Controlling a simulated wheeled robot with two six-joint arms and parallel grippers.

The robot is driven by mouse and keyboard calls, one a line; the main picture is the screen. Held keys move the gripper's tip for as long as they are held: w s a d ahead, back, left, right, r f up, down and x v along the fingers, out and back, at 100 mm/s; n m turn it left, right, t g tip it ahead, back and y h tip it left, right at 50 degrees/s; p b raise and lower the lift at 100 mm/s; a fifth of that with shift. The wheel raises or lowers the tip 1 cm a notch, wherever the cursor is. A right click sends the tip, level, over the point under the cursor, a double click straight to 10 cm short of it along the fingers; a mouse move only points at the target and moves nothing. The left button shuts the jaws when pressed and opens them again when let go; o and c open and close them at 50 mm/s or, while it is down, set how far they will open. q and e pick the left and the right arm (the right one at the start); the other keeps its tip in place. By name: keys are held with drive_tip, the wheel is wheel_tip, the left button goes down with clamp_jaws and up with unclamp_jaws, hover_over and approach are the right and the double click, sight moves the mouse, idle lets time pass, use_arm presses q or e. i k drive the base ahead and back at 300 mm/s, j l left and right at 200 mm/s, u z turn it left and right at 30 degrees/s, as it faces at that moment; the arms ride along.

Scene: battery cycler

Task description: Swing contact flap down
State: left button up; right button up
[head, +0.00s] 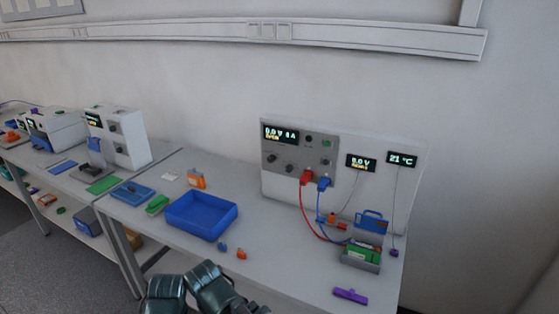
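The contact flap (370,222) is blue and stands raised at the back of a small grey battery holder (362,264) on the right part of the bench. A green block with a pale label, apparently a battery (357,251), lies in the holder in front of the flap. A red and a blue cable run from the plugs on the cycler panel (300,156) down to the left side of the holder. Dark metallic parts of my arms show at the bottom edge, well left of the holder. No gripper fingers can be made out.
A blue tray (202,215) stands left of the holder, with small blue and orange pieces in front of it. A purple bar (350,296) lies in front of the holder. The bench between tray and holder is mostly clear, apart from the cables.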

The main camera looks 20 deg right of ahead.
sight(378, 226)
drive_tip(key=z, duration=1.55)
